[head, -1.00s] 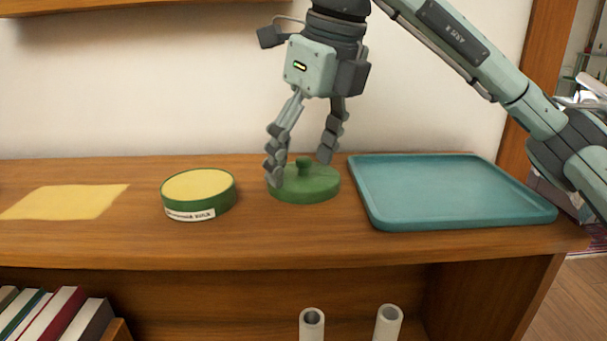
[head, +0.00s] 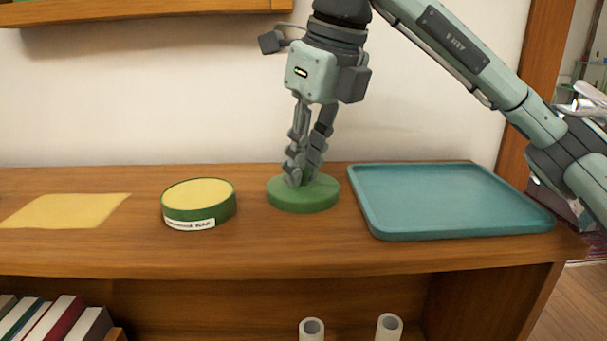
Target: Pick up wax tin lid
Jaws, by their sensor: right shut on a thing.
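The green wax tin lid (head: 318,199) is a round disc on the wooden shelf top, between the wax tin and the teal tray. My right gripper (head: 302,178) points down over it, with its fingers shut on the lid's middle knob, which they mostly hide. The lid looks flat and appears to rest on the wood. The wax tin (head: 182,214), green with a pale yellow top and a white label, stands open to the left, apart from the lid.
The teal tray (head: 377,225) lies close to the right of the lid and looks empty. A yellow cloth or sheet (head: 65,210) lies flat at the left. A wall shelf (head: 140,10) hangs above. Books (head: 62,322) and two white tubes (head: 388,328) stand below.

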